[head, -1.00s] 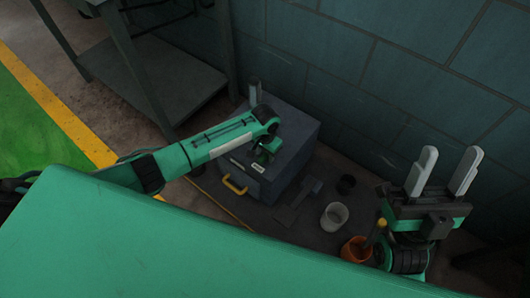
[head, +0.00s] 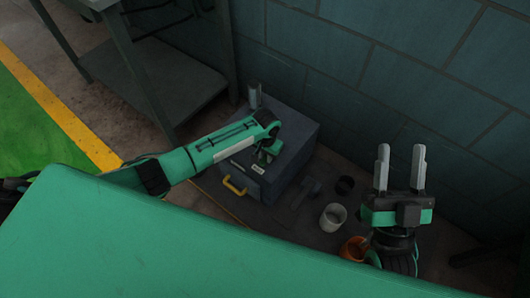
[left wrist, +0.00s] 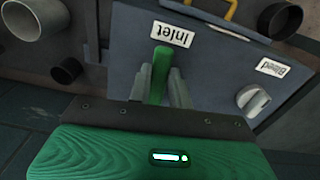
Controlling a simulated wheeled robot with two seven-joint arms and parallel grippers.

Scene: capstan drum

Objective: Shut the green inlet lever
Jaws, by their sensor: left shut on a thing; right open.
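The green inlet lever (left wrist: 161,62) shows in the left wrist view on the blue-grey panel, just beside a white label reading "Inlet" (left wrist: 172,34). My left gripper (left wrist: 162,82) is shut on it, one grey finger on each side. In the head view my left gripper (head: 268,154) is at the blue-grey box (head: 293,135), and the wrist hides most of the lever there. My right gripper (head: 402,165) is open and empty, fingers upright, to the right of the box and near the wall.
The panel also bears a grey knob (left wrist: 253,99) near a "Bleed" label (left wrist: 272,68), and a yellow handle (head: 234,186). A metal table (head: 165,78) stands behind left.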

